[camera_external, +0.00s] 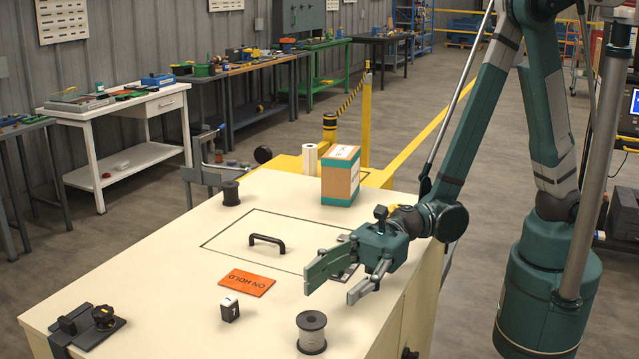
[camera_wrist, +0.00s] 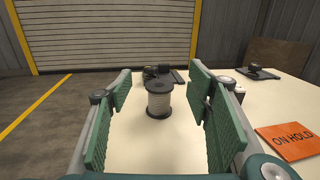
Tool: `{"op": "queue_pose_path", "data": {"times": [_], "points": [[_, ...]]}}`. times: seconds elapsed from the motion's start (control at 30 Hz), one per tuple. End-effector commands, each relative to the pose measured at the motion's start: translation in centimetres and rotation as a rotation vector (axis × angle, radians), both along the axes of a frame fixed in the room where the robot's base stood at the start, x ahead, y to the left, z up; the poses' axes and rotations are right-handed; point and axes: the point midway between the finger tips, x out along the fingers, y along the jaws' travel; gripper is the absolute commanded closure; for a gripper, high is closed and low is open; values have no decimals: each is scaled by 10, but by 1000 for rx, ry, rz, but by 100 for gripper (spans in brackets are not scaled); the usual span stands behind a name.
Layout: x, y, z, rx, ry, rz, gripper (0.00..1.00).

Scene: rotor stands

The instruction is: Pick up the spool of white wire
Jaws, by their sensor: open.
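The spool of white wire (camera_external: 312,338) stands upright near the front edge of the cream table, with dark flanges and pale wire. My gripper (camera_external: 330,291) is open and empty above the table, behind the spool in the external view. In the wrist view the spool (camera_wrist: 159,104) stands ahead, centred in the gap between the green finger pads of my gripper (camera_wrist: 160,95), apart from both. A second, dark spool (camera_external: 231,193) stands at the table's far left.
An orange ON HOLD card (camera_external: 247,282) and a small dark block with a white top (camera_external: 229,309) lie left of my gripper. A black handle (camera_external: 267,241) rises from a table panel. A cardboard box (camera_external: 341,176) stands at the back. A black clamp-like fixture (camera_external: 88,325) sits front left.

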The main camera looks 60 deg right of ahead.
Motion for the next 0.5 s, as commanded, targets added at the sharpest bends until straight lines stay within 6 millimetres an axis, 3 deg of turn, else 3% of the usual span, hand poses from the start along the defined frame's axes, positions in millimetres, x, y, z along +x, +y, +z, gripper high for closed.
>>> {"op": "queue_pose_path", "data": {"times": [0.4, 0.5], "points": [[0, 0, -41, 0, 0, 0, 50], [2, 12, -39, 0, 0, 0, 50]]}}
